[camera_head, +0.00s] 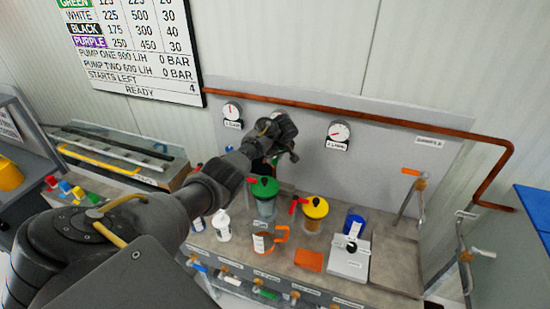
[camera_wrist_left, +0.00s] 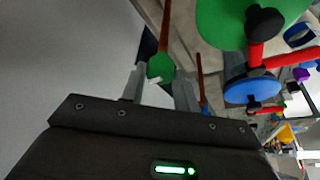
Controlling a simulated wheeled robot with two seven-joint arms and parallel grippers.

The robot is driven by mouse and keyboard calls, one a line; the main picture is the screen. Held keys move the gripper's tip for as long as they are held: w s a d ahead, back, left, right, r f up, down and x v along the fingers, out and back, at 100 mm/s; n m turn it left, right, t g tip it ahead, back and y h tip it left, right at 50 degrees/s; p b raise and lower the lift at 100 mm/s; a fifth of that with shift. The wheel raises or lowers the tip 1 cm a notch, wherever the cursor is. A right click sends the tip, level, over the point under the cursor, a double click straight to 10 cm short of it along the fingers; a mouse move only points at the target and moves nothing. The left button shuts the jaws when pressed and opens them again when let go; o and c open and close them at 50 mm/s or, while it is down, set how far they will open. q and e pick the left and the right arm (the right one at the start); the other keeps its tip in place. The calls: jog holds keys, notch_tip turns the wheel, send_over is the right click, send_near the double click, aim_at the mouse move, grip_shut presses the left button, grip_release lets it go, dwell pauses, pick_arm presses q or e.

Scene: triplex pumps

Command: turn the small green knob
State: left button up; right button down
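The small green knob (camera_wrist_left: 160,67) shows in the left wrist view between the two fingers of my left gripper (camera_wrist_left: 162,84). One finger stands on each side of it, and I cannot tell whether they touch it. In the head view my left gripper (camera_head: 280,148) is in front of the grey back panel, behind the green-lidded jar (camera_head: 264,187), and the arm's end hides most of that spot. A little green shows beside the gripper there, too small to identify. My right gripper is in neither view.
A yellow-lidded jar (camera_head: 315,208) with a red handle stands right of the green one. An orange block (camera_head: 308,260) and a white box (camera_head: 349,257) lie on the bench. Two gauges and a copper pipe (camera_head: 380,113) line the panel.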

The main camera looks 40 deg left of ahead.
pick_arm(q)
jog(key=shift+c, duration=0.9)
jog(key=shift+m, duration=0.3)
jog(key=m+t+h, duration=0.1)
jog(key=m, duration=0.1)
jog(key=shift+s+f+m, duration=0.1)
jog(key=shift+m, duration=0.3)
jog(key=m+h, duration=0.1)
jog(key=m, duration=0.1)
jog(key=m+t, duration=0.1)
jog(key=m, duration=0.2)
jog(key=shift+s+a+m+h, duration=0.1)
jog(key=shift+a+m+h, duration=0.05)
jog(key=shift+m+h, duration=0.2)
jog(key=m+h, duration=0.1)
jog(key=m, duration=0.3)
jog(key=shift+a+h, duration=0.15)
jog(key=shift+h, duration=0.2)
jog(key=shift+m+h+b, duration=0.3)
jog(key=shift+m+h, duration=0.3)
jog(key=shift+m, duration=1.15)
